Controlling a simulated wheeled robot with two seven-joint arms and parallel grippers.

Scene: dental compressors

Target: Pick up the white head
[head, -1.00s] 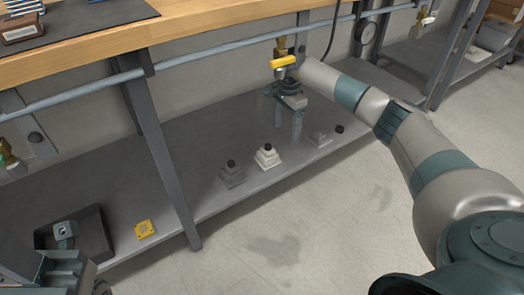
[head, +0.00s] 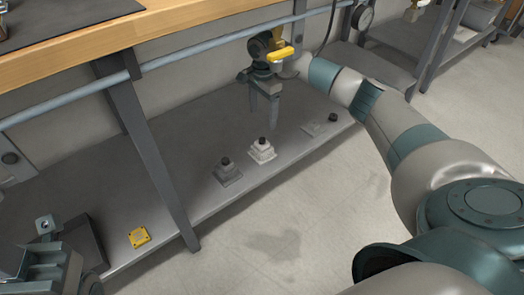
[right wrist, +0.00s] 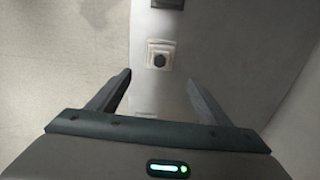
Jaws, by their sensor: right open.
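The white head (head: 262,151) is a small stepped white block with a black round top, upright on the grey lower shelf. My right gripper (head: 264,118) is open and empty above it, fingers pointing down. In the right wrist view the white head (right wrist: 160,55) lies beyond the gap between the open fingertips (right wrist: 158,80), apart from them. Part of my left arm's end (head: 40,265) shows at the lower left; its fingers cannot be made out.
A darker grey head (head: 228,172) stands just left of the white one, and a flat grey one (head: 318,128) to its right. A yellow square piece (head: 138,237) lies near the shelf's front edge. A slanted table leg (head: 150,150) and the wooden bench top (head: 180,22) bound the space.

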